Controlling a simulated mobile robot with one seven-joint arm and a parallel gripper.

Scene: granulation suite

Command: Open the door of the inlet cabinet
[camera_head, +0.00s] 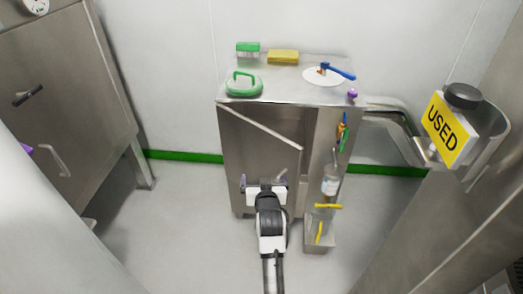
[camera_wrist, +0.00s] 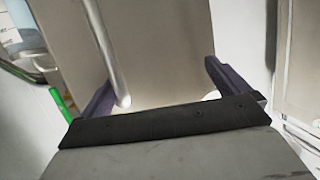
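A steel cabinet (camera_head: 228,150) stands in the middle of the head view; I take it as the inlet cabinet. Its door (camera_head: 250,145) stands ajar, its top edge slanting outward to the right, with a dark gap beside it. My gripper (camera_head: 265,182) is at the door's lower front, fingers apart. In the wrist view the gripper (camera_wrist: 165,95) is open, with a pale bar handle (camera_wrist: 105,50) between the fingers, close to the left finger. The door panel (camera_wrist: 165,45) fills the background. Whether finger and handle touch, I cannot tell.
A green-handled lid (camera_head: 244,86), a yellow sponge (camera_head: 283,57) and a blue-handled tool (camera_head: 337,71) lie on the cabinet top. A pipe and a "USED" sign (camera_head: 446,130) are at right. Another steel cabinet (camera_head: 75,90) stands left.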

